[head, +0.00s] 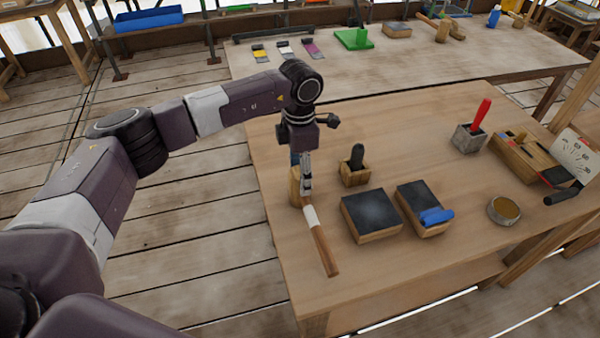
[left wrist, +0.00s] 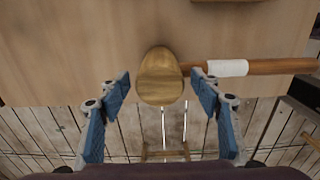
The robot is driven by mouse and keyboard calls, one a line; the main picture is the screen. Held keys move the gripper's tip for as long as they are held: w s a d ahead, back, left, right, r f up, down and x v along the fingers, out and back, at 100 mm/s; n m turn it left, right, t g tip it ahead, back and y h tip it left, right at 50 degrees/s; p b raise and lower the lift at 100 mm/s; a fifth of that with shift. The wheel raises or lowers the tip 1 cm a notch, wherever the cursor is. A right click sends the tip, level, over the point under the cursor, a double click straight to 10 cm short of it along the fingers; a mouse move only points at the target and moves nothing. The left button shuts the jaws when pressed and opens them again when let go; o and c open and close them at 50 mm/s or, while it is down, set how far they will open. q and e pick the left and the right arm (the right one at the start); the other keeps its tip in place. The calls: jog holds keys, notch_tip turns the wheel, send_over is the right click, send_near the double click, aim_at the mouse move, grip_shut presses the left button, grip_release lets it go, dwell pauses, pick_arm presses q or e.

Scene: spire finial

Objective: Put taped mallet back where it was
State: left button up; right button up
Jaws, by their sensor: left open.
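The taped mallet has a wooden head (head: 294,186), a brown handle and a band of white tape (head: 310,216) near the head. It lies at the left edge of the near table, its handle pointing toward the table's front. In the left wrist view its round head (left wrist: 160,78) sits at the table edge and the handle (left wrist: 280,67) runs right. My left gripper (head: 305,184) is right by the head, partly covering it. In the left wrist view the open left gripper (left wrist: 160,80) has one finger on each side of the head, with gaps. My right gripper is out of view.
Close by stand a small wooden holder (head: 355,173) with a dark-handled tool and two dark-topped blocks (head: 371,214), one (head: 419,207) bearing a blue object. Farther right are a grey pot (head: 468,138), a round tin (head: 504,209) and a wooden tray (head: 523,156). The table's front middle is clear.

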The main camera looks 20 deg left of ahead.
pick_arm(q)
jog(key=shift+w+r, duration=0.1)
jog(key=shift+r, duration=0.35)
notch_tip(320, 180, up, 11)
jog(key=b, duration=0.2)
jog(key=shift+r+b, duration=0.2)
jog(key=shift+b, duration=0.15)
jog(key=shift+f, duration=0.1)
